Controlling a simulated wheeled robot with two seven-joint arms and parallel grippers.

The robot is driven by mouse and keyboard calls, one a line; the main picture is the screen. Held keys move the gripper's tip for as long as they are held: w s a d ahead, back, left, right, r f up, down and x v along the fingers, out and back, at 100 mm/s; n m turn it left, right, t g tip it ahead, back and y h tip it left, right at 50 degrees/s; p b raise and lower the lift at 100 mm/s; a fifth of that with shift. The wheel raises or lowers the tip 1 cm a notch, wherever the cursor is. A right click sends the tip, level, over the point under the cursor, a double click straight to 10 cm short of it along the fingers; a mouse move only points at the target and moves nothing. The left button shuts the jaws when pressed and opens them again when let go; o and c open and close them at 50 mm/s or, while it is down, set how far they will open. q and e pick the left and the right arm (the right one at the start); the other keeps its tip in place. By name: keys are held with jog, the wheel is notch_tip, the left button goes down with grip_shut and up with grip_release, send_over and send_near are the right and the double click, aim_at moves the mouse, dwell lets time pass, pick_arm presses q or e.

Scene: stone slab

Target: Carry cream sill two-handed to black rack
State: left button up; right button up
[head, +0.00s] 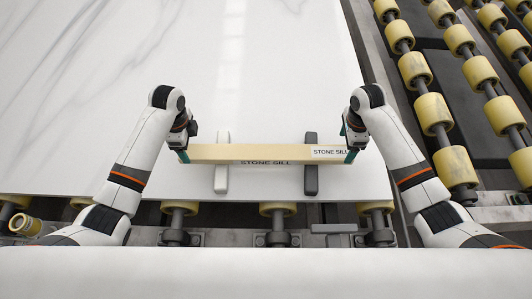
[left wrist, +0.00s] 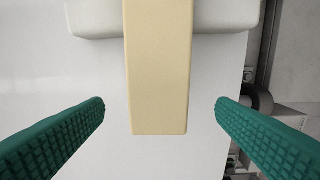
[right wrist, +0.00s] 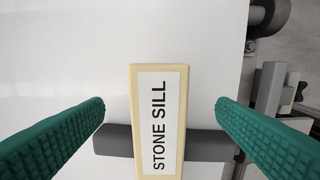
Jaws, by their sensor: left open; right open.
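The cream sill (head: 240,153), a long bar marked STONE SILL, lies across a white support bar (head: 221,178) and a dark grey support bar (head: 311,180) on the white slab. My left gripper (head: 183,156) is open at the sill's left end. In the left wrist view the cream sill (left wrist: 158,70) shows between the spread green fingers, with a gap on each side. My right gripper (head: 351,156) is open at the right end. In the right wrist view the labelled end (right wrist: 133,120) lies between the fingers, also with gaps. I cannot make out a black rack.
The white veined slab (head: 150,50) spreads behind the sill, mostly clear. Its front edge lies close before the sill, with rollers (head: 278,208) below. Rows of yellow rollers (head: 433,113) stand to the right, beyond the slab's edge.

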aim_at(192, 150)
pick_arm(q)
jog(key=shift+w+f, duration=0.1)
jog(key=shift+f, duration=2.05)
pick_arm(e)
jog(key=shift+f, duration=2.2)
pick_arm(q)
grip_shut()
pick_arm(e)
jog(key=shift+w, duration=0.1)
grip_shut()
pick_arm(q)
jog(key=shift+w+r, duration=0.2)
jog(key=shift+r, duration=0.05)
pick_arm(e)
jog(key=shift+w+r, duration=0.2)
jog(key=shift+r, duration=0.05)
